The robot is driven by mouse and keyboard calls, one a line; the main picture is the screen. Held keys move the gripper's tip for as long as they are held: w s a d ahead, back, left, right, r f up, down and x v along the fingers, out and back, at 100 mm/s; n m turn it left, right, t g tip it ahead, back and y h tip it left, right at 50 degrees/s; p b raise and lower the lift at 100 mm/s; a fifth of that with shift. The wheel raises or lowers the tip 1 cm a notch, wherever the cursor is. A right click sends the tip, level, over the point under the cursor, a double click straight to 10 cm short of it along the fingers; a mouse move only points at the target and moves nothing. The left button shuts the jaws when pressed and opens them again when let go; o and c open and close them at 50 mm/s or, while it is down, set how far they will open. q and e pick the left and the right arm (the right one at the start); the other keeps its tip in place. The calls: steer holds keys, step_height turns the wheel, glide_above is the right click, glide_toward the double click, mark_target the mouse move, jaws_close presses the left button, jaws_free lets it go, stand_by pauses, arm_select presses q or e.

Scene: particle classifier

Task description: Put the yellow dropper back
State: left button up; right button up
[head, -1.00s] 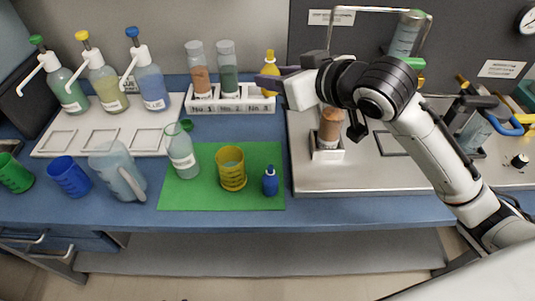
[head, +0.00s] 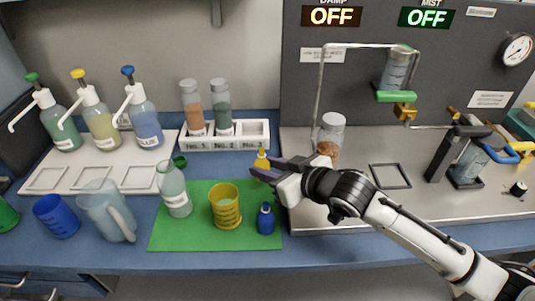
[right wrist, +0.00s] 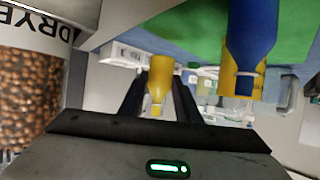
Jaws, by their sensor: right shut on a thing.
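My right gripper (head: 260,171) is shut on the yellow dropper (head: 262,160) and holds it at the right back corner of the green mat (head: 195,240). Its yellow bulb also shows between the fingers in the right wrist view (right wrist: 161,75); its lower end is hidden by the fingers in the head view. The blue dropper (head: 265,220) stands upright on the mat, nearer the front edge; it shows large in the right wrist view (right wrist: 252,35). A yellow beaker (head: 226,208) stands left of it. My left gripper is not in view.
A white rack (head: 252,138) behind holds two vials; its No. 3 place looks empty. A clear bottle (head: 174,190) stands on the mat's left. A jar of brown beads (head: 328,150) stands on the metal station at right. Pump bottles stand at back left.

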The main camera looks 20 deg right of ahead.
steer(key=shift+f, duration=2.25)
steer(key=shift+f, duration=0.15)
steer(key=o, duration=1)
steer(key=shift+o, duration=0.2)
steer(key=shift+r, duration=0.2)
steer(key=v, duration=1.2)
